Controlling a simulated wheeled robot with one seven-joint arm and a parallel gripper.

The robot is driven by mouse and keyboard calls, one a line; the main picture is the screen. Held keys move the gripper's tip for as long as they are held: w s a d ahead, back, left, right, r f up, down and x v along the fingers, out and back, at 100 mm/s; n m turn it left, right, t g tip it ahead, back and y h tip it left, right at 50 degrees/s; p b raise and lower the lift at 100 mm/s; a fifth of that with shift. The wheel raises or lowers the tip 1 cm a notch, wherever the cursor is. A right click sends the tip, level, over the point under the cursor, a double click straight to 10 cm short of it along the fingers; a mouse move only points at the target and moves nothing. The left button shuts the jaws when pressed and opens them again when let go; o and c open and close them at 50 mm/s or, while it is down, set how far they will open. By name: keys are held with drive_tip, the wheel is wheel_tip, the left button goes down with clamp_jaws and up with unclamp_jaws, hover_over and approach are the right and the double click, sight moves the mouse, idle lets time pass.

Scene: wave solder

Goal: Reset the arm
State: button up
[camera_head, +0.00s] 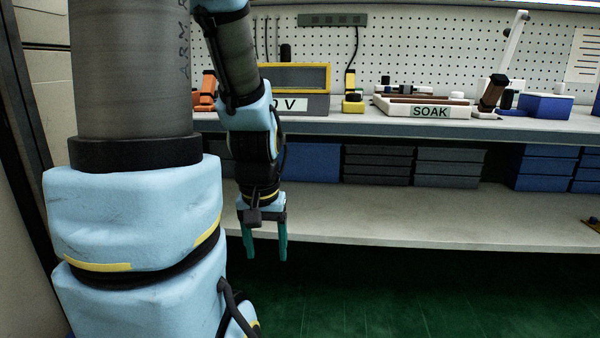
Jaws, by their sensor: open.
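My gripper (265,250) hangs at the end of my arm, left of the picture's middle. Its two green fingers point down and are apart, with nothing between them. It is in front of the lower shelf (420,215) of the workbench, below the level of the bench top. My arm's large light-blue and grey links fill the left side and hide what is behind them.
The bench top (360,122) holds a tray labelled SOAK (430,108), a yellow-framed box (298,78), a blue box (545,106) and small tools. Blue bins (312,160) and dark bins (378,163) stand beneath. The green floor (420,290) in front looks clear.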

wheel_tip(320, 180, up, 35)
drive_tip(key=p, duration=3.5)
